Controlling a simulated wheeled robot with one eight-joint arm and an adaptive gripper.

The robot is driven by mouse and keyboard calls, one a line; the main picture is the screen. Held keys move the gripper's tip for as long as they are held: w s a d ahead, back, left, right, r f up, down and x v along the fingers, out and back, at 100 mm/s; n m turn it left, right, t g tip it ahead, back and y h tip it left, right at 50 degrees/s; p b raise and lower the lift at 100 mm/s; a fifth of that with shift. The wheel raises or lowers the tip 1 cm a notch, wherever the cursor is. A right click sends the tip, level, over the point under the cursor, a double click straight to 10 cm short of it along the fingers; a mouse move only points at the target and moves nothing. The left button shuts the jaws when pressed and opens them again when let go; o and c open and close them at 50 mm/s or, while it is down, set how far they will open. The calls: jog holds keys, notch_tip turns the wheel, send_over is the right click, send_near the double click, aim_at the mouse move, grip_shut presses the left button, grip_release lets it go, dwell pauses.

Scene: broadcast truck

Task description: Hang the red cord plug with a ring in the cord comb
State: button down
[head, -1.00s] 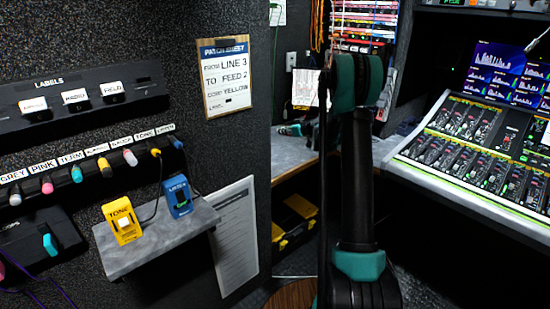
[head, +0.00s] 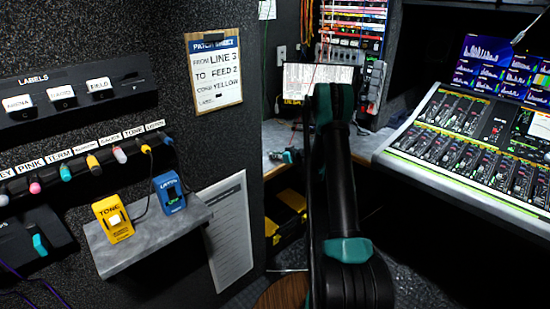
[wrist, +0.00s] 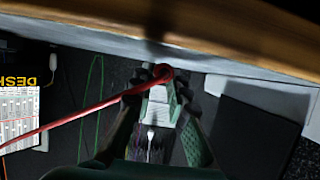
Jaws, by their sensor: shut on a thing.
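My gripper (wrist: 160,78) shows in the wrist view, shut on the end of a red cord (wrist: 85,115). The red plug end (wrist: 165,72) shows between the fingertips; the cord runs off to the left. I cannot clearly make out its ring. In the head view my arm hides the gripper, and a thin red line of cord (head: 316,72) rises beside the arm. Orange cords (head: 307,25) hang at the back, left of the patch panel. The comb itself is not clearly discernible in either view.
A wooden edge (wrist: 230,30) crosses close above the fingertips in the wrist view. A paper by a yellow DESK label (wrist: 18,110) is at left. A mixing console (head: 470,150) stands at right. A grey shelf (head: 150,240) holds yellow and blue boxes at left.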

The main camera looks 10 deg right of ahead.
jog(key=shift+f, duration=0.4)
jog(key=shift+f, duration=0.15)
jog(key=c, duration=1.5)
grip_release()
